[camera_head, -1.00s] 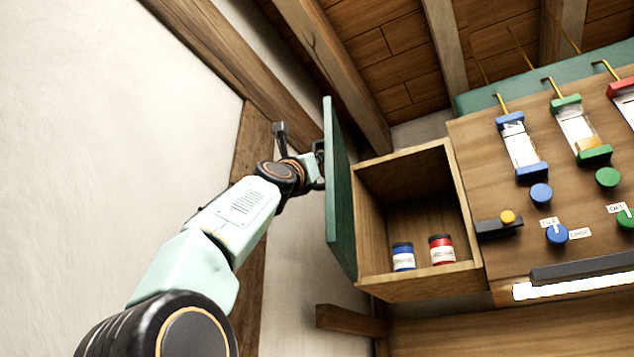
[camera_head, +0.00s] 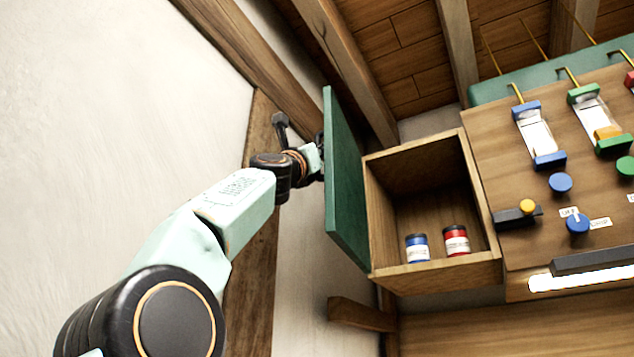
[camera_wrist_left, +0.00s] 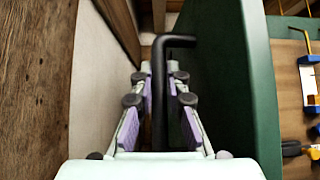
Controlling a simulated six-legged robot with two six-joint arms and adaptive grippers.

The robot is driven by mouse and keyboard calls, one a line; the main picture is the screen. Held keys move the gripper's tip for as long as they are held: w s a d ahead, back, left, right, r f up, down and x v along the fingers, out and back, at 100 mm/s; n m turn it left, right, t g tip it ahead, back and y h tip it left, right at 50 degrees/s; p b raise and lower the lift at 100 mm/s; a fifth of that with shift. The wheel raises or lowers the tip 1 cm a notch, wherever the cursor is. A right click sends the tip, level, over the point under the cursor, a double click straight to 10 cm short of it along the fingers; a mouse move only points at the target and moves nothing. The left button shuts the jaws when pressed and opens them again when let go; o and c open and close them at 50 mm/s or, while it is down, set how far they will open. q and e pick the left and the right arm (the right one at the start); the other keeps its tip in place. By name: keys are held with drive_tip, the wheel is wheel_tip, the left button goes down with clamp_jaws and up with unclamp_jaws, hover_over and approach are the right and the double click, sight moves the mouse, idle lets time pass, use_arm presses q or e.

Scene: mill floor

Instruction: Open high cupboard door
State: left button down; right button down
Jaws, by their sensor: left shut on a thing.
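The high cupboard (camera_head: 430,275) is a wooden box on the wall, and its green door (camera_head: 345,185) stands wide open on the left side. A blue-labelled jar (camera_head: 417,248) and a red-labelled jar (camera_head: 456,241) stand inside on its floor. My left gripper (camera_head: 317,160) is at the outer face of the door, partly hidden behind the door's edge. In the left wrist view the gripper (camera_wrist_left: 160,105) is shut on the black bar handle (camera_wrist_left: 160,75), which runs between its purple pads. The green door also shows there (camera_wrist_left: 235,80). My right gripper is not in view.
A wooden panel (camera_head: 500,190) with coloured knobs and tubes adjoins the cupboard on the right. A white wall (camera_head: 110,110) and a wooden post (camera_head: 250,280) stand close to my left arm. A short wooden beam (camera_head: 360,314) sticks out below the cupboard.

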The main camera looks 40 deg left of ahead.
use_arm(q)
drive_tip(key=shift+w+d, duration=0.15)
drive_tip(key=shift+d, duration=0.15)
drive_tip(key=c, duration=1.7)
unclamp_jaws()
drive_tip(key=shift+o, duration=0.4)
drive_tip(key=shift+w+a+f, duration=0.1)
drive_tip(key=shift+a, duration=0.2)
drive_tip(key=shift+d, duration=0.25)
drive_tip(key=shift+a+y, duration=0.15)
drive_tip(key=shift+y, duration=0.15)
